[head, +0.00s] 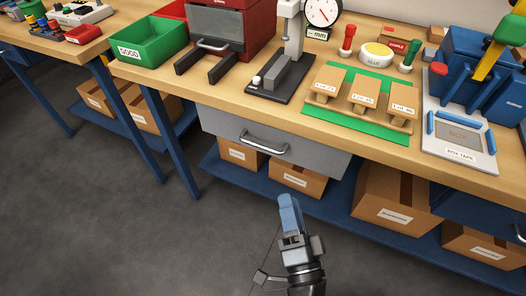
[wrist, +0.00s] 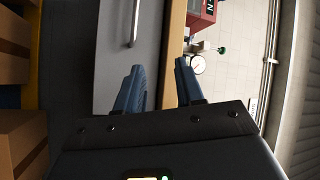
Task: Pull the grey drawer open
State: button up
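The grey drawer (head: 222,125) sits under the front edge of the workbench and looks shut. Its silver bar handle (head: 264,143) is on the middle of the front. In the wrist view the drawer front (wrist: 115,65) stands as an upright grey panel, with its handle (wrist: 134,22) near the top of the picture. My gripper (head: 288,203) is in front of the bench, below and slightly right of the handle in the head view. In the wrist view my gripper (wrist: 159,66) has its two blue fingers apart with nothing between them. It does not touch the handle.
The wooden benchtop (head: 215,92) overhangs the drawer. Cardboard boxes (head: 297,180) stand on the blue lower shelf (head: 335,202). A blue bench leg (head: 172,145) is left of the drawer. The grey floor (head: 120,235) in front is clear.

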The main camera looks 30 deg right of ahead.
jog(key=w+d+f+m+g+h, duration=0.2)
jog(key=w+m+h, duration=0.2)
jog(key=w, duration=1.4)
jog(key=shift+w+m, duration=0.2)
jog(key=shift+m, duration=1.3)
grip_shut()
